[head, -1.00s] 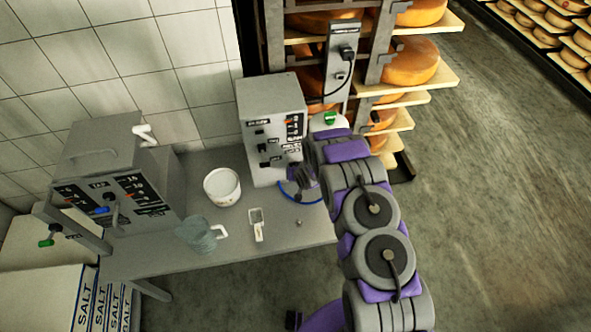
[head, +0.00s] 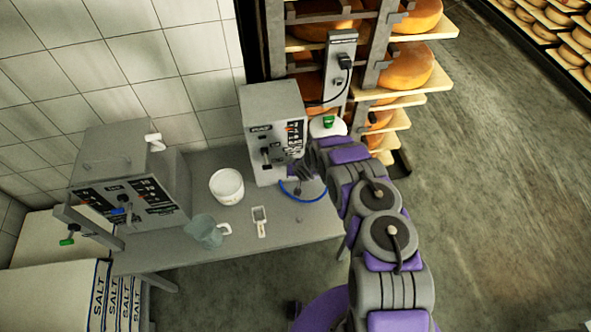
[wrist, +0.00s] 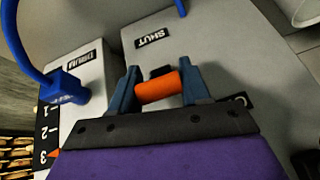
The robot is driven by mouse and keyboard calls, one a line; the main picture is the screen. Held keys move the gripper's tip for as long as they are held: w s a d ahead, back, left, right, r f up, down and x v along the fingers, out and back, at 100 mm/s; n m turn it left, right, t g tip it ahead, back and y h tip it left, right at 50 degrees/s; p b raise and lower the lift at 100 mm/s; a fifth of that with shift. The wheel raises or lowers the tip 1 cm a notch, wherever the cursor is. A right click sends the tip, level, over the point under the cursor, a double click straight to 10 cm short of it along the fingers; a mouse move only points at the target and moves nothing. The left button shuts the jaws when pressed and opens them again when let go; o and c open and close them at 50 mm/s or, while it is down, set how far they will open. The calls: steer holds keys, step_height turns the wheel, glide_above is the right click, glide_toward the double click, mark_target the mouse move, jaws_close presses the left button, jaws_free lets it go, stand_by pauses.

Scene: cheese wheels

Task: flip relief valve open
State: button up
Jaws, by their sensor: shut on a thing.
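A grey machine box (head: 270,105) with dark labels stands at the back right of the table in the head view. My gripper (wrist: 158,88) is at the box's face, its two blue-grey fingers on either side of an orange lever handle (wrist: 158,86), shut on it. A SHUT label (wrist: 153,38) sits above the handle in the wrist view. Another label (wrist: 237,101) beside the right finger is partly hidden and unreadable. In the head view my arm hides the handle.
A blue hose (wrist: 35,60) runs left of my gripper, by a DRAW label (wrist: 82,60). The table (head: 185,255) holds a white tub (head: 227,187), a jug (head: 205,231) and a scoop (head: 260,221). Another machine (head: 115,160) stands left; cheese shelves (head: 425,85) stand behind.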

steer(key=shift+w+r, duration=0.15)
stand_by(0.4)
steer(key=o, duration=1)
steer(key=shift+c, duration=0.2)
steer(key=b+v, duration=0.1)
steer(key=v, duration=1.6)
steer(key=shift+a+r, duration=0.1)
